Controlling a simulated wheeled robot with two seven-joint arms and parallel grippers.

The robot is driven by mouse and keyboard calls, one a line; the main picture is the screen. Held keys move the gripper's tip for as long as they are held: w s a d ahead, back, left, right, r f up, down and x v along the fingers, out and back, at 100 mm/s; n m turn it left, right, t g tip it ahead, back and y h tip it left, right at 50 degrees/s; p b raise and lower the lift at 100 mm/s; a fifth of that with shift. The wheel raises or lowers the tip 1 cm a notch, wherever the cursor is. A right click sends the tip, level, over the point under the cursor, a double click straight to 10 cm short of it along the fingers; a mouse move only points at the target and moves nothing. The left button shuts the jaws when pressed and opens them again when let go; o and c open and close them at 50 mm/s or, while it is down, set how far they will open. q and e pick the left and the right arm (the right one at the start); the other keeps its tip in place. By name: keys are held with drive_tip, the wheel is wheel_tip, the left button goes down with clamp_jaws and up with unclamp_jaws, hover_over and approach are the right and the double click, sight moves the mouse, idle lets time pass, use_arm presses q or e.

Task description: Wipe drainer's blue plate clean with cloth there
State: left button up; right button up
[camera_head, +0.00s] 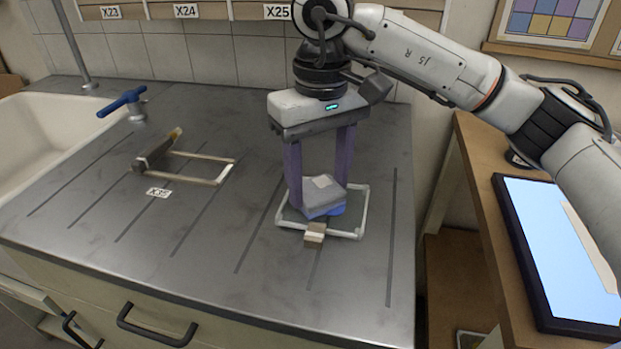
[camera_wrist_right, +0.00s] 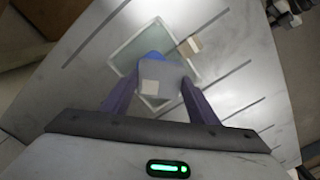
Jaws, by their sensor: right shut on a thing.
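The plate (camera_head: 362,210) is a square pane with a pale rim, lying flat on the grey drainer (camera_head: 225,262); it also shows in the wrist view (camera_wrist_right: 134,46). A blue patch (camera_head: 337,211) shows on it, partly covered. My right gripper (camera_head: 319,190) points down over the plate, its two purple fingers shut on a folded grey-lilac cloth (camera_head: 316,200) with a small pale square on top. The cloth sits over the blue patch and seems low at the plate; contact is unclear. In the wrist view the blue (camera_wrist_right: 152,57) shows beyond the cloth's edge. My left gripper is out of view.
A small beige block (camera_head: 315,232) sits at the plate's front edge. A screen (camera_head: 560,250) lies at right.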

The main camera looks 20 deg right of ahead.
drive_tip(key=shift+s+d+b, duration=0.25)
drive_tip(key=shift+s+d, duration=0.4)
drive_tip(key=shift+d, duration=0.2)
drive_tip(key=shift+s+d+b, duration=0.25)
drive_tip(key=shift+s+d, duration=0.4)
drive_tip(key=shift+d, duration=0.15)
drive_tip(key=shift+w+a+r+p, duration=0.1)
drive_tip(key=shift+w+a+p, duration=0.3)
drive_tip(key=shift+w+a, duration=0.5)
drive_tip(key=shift+w+a+f+p, duration=0.1)
drive_tip(key=shift+w+a, duration=0.2)
drive_tip(key=shift+a, duration=0.2)
drive_tip(key=shift+w+a+f+p, duration=0.15)
drive_tip(key=shift+w+a, duration=0.2)
drive_tip(key=shift+a, duration=0.2)
drive_tip(key=shift+w+a+r+p, duration=0.1)
drive_tip(key=shift+w+a, duration=0.2)
drive_tip(key=shift+a, duration=0.2)
drive_tip(key=shift+s+d+b, duration=0.35)
drive_tip(key=shift+s+d, duration=0.5)
drive_tip(key=shift+d, duration=0.3)
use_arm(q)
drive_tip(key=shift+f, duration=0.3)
